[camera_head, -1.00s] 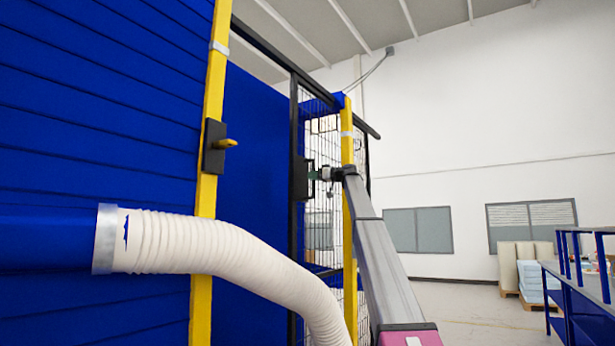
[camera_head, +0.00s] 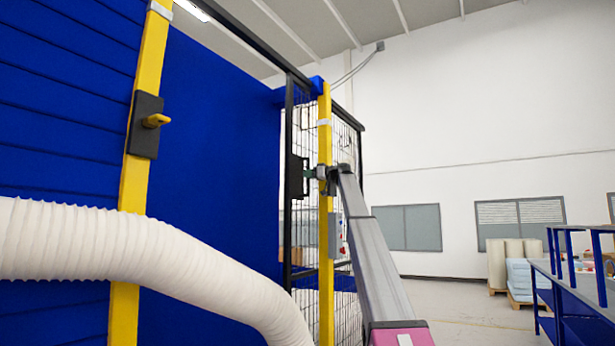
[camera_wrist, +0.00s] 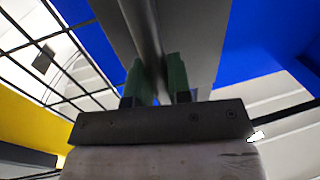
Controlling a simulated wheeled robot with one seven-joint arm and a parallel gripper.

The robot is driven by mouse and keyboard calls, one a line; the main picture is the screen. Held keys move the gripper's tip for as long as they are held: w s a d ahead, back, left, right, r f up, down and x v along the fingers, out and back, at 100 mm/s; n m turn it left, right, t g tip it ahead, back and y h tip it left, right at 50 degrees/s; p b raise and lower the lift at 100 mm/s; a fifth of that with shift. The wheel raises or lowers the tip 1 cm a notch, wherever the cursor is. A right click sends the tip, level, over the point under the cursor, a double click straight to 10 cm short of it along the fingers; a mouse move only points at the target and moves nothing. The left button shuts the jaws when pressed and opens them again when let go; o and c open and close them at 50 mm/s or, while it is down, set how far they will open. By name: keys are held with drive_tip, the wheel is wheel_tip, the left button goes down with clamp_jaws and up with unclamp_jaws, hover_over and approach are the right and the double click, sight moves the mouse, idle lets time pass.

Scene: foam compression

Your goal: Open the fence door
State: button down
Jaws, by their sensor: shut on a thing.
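The fence door is a black-framed mesh panel (camera_head: 287,232) in the middle of the head view. A dark handle plate (camera_head: 297,177) sits on its upright edge. My gripper (camera_head: 311,174) is at this handle, reaching in from the right past a yellow post. In the wrist view, its two green fingers (camera_wrist: 160,72) are shut around a dark grey handle bar (camera_wrist: 143,25). The door edge stands apart from the yellow post (camera_head: 140,185) on the left, with a blue panel showing between them. The exact grip is small in the head view.
A black latch block with a yellow knob (camera_head: 146,124) is on the left post. A thick white hose (camera_head: 150,250) crosses the lower left foreground. A second yellow post (camera_head: 325,210) stands by my arm. A blue rack (camera_head: 575,290) and pallets are at right; floor between is clear.

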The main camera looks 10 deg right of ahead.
drive_tip(key=c, duration=1.1)
unclamp_jaws()
drive_tip(key=shift+s+d, duration=0.1)
drive_tip(key=v, duration=1)
drive_tip(key=shift+d, duration=0.3)
